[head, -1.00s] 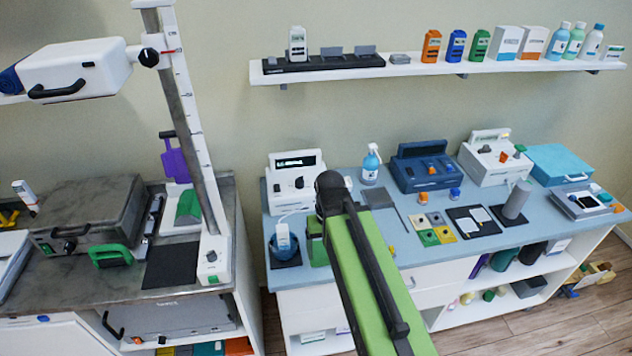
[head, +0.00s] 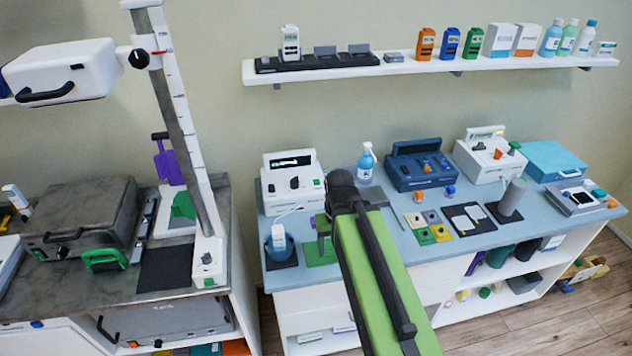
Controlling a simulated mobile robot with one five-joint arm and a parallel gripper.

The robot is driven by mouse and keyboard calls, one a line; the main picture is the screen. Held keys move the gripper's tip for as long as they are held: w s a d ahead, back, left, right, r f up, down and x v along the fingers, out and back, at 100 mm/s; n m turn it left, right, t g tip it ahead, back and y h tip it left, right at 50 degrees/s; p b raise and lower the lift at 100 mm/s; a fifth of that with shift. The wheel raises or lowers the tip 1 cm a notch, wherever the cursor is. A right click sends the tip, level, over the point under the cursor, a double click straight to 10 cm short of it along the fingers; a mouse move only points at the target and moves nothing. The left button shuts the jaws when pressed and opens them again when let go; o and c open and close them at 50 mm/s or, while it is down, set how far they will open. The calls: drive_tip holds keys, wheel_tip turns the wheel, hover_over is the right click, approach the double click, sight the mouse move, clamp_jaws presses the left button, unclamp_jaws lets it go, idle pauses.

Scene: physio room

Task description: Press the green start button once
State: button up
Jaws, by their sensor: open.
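A white device (head: 291,184) with a dark display and a black knob stands on the left end of the blue counter. A small green button (head: 317,184) shows at the right of its front. Another green button (head: 208,283) is on the white foot of the tall post at left. I cannot read which is marked start. My arm reaches in from the bottom, its end just right of the white device. I see no contact with either button.
A blue cup (head: 279,246) with a white item stands just left of my gripper. A spray bottle (head: 366,165) and a dark blue device (head: 422,168) stand further right. A white shelf (head: 440,66) hangs above. Several small coloured pads lie on the counter right of my arm.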

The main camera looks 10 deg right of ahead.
clamp_jaws()
drive_tip(key=shift+d, duration=0.1)
idle(1.2)
